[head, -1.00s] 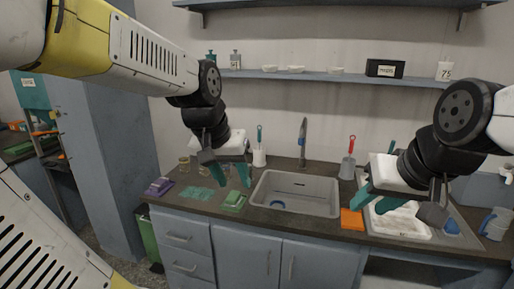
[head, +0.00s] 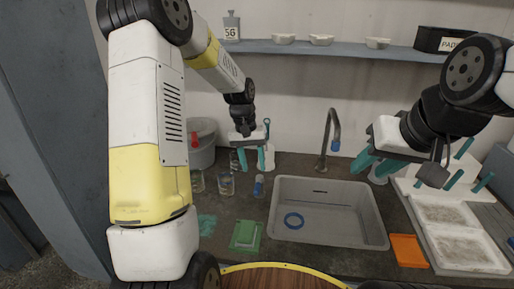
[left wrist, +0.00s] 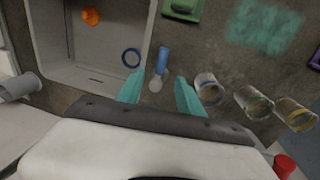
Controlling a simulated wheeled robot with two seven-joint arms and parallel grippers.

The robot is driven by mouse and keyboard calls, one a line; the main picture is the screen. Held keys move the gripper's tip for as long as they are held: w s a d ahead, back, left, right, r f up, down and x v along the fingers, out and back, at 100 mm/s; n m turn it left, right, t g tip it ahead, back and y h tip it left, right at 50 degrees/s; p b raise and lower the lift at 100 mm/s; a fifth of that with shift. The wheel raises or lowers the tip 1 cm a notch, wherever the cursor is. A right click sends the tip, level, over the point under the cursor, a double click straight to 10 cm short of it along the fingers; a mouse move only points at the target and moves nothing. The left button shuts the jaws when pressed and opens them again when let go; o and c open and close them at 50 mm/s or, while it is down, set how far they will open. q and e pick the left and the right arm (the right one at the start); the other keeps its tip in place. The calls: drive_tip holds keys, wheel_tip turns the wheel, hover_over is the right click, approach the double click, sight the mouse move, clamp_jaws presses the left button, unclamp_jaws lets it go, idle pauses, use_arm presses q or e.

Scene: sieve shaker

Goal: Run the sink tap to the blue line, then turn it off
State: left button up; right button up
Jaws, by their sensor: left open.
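The grey sink tap (head: 326,138) rises behind the sink (head: 382,236) and bends over, with a blue piece at its spout end. My left gripper (head: 249,165) is open and empty above the counter left of the tap. Below it a small blue-and-pale object (head: 258,187) shows between the fingers in the left wrist view (left wrist: 162,60). My right gripper (head: 374,166) is open, right of the tap.
Glass jars (head: 226,184) stand left of the sink, near a green block (head: 246,236). An orange sponge (head: 407,250) and a white rack (head: 440,262) are on the right. A shelf (head: 350,50) runs above.

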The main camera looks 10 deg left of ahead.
sight(257, 184)
use_arm(q)
drive_tip(key=shift+w+d+f, duration=0.1)
drive_tip(key=shift+d+f, duration=0.1)
drive_tip(key=shift+f, duration=1.15)
drive_tip(key=shift+w+d+f, duration=0.1)
drive_tip(key=shift+d+f, duration=0.05)
drive_tip(key=shift+f, duration=1.25)
drive_tip(key=shift+w+d+f, duration=0.1)
drive_tip(key=shift+d+f, duration=0.1)
drive_tip(key=shift+f, duration=1.15)
clamp_jaws()
